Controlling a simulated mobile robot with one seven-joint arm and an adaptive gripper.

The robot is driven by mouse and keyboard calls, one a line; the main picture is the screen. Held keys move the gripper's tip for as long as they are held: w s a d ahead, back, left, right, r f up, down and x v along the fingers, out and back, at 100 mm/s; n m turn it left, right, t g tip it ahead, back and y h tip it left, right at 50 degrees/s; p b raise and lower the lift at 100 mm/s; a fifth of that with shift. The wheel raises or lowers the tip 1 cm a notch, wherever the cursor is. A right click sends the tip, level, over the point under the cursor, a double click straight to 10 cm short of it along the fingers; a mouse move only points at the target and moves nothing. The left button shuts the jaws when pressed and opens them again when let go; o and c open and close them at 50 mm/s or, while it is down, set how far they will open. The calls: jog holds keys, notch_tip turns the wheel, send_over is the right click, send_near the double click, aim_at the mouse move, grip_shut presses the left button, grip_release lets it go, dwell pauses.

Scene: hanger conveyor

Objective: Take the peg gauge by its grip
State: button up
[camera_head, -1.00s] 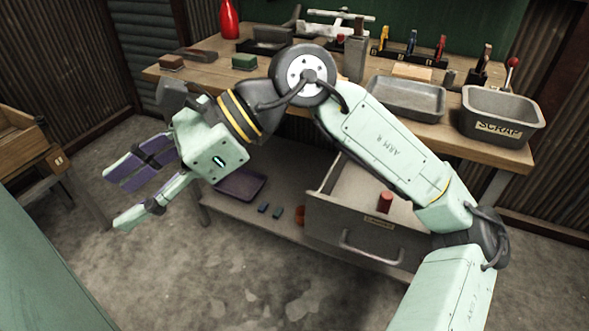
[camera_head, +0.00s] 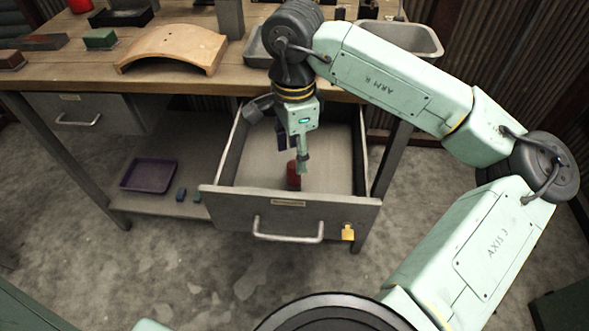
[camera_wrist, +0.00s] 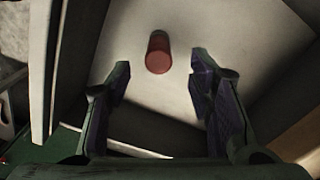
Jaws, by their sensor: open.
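The peg gauge appears to be the short upright cylinder with a red grip (camera_head: 293,180) standing on the floor of the open drawer (camera_head: 245,163). In the wrist view its red end (camera_wrist: 158,55) shows ahead of the fingertips, roughly midway between them. No contact with the red grip shows.
The drawer front (camera_head: 300,217) with its bar handle and the side walls surround the space. The bench top (camera_head: 60,60) lies above behind, with a curved wooden piece (camera_head: 175,48). A purple tray (camera_head: 148,175) lies on the lower shelf.

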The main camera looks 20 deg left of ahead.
aim_at(294, 164)
jog(key=shift+s+f+p, duration=0.15)
jog(key=shift+f+p, duration=0.85)
jog(key=shift+f, duration=1.8)
jog(key=shift+c, duration=0.4)
grip_shut()
